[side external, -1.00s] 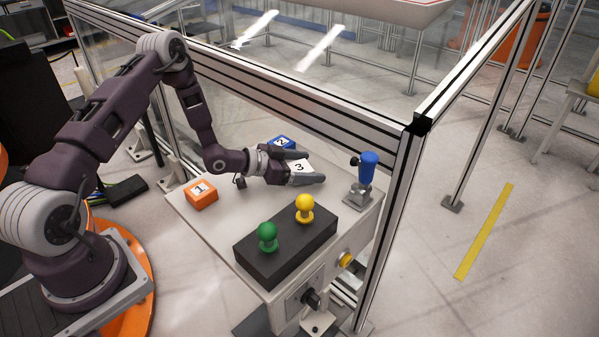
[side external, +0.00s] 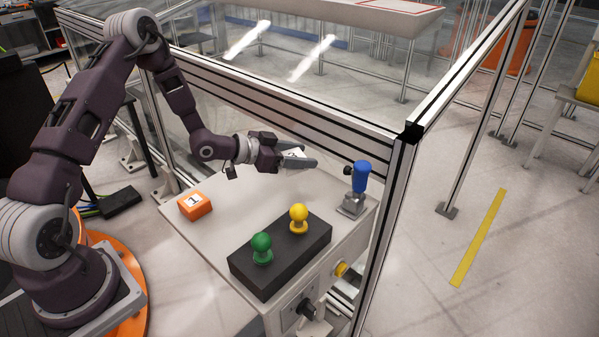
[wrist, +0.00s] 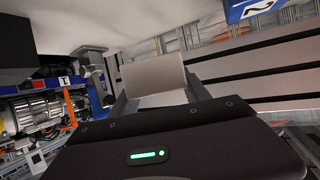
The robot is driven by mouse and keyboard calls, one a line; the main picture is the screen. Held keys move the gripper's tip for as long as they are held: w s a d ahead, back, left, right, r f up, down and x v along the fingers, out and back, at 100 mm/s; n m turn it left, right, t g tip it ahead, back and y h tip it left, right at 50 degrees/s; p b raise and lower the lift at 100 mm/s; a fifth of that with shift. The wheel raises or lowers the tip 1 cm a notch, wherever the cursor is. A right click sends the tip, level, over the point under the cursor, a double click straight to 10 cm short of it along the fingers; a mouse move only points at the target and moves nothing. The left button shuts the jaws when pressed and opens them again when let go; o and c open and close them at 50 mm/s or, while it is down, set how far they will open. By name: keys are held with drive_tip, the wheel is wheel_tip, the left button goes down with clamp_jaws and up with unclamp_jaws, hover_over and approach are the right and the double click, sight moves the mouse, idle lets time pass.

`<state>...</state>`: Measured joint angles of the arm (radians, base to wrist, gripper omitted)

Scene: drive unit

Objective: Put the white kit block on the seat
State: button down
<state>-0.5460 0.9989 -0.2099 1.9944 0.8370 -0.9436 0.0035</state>
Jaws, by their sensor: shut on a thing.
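The white kit block (side external: 293,152) is between the fingers of my gripper (side external: 300,160). My gripper is shut on it and holds it above the back part of the grey worktop (side external: 215,232). In the wrist view the white block (wrist: 156,72) stands up between the two fingers. The fingers hide part of it in the side view. I cannot tell which part is the seat.
An orange block marked 1 (side external: 195,206) is on the worktop's left. A black box (side external: 280,256) carries green and yellow knobs. A blue-topped device (side external: 359,180) stands at right. A blue block marked 2 (wrist: 250,8) shows in the wrist view. Framed panels edge the back.

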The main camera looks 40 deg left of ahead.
sight(327, 188)
drive_tip(key=r, duration=0.3)
drive_tip(key=shift+w+d+r, duration=0.2)
drive_tip(key=shift+r, duration=0.05)
drive_tip(key=w+d+r+n+t+y, duration=0.1)
drive_tip(key=w+d+r+n+y, duration=0.25)
drive_tip(key=d+r+y, duration=0.35)
drive_tip(key=shift+n+h, duration=0.55)
drive_tip(key=shift+h, duration=0.25)
drive_tip(key=f, duration=1.1)
drive_tip(key=a+f, duration=0.1)
drive_tip(key=f, duration=0.4)
drive_tip(key=shift+s+a+f, duration=0.1)
drive_tip(key=shift+f, duration=0.3)
drive_tip(key=shift+f, duration=0.15)
drive_tip(key=c, duration=0.5)
unclamp_jaws()
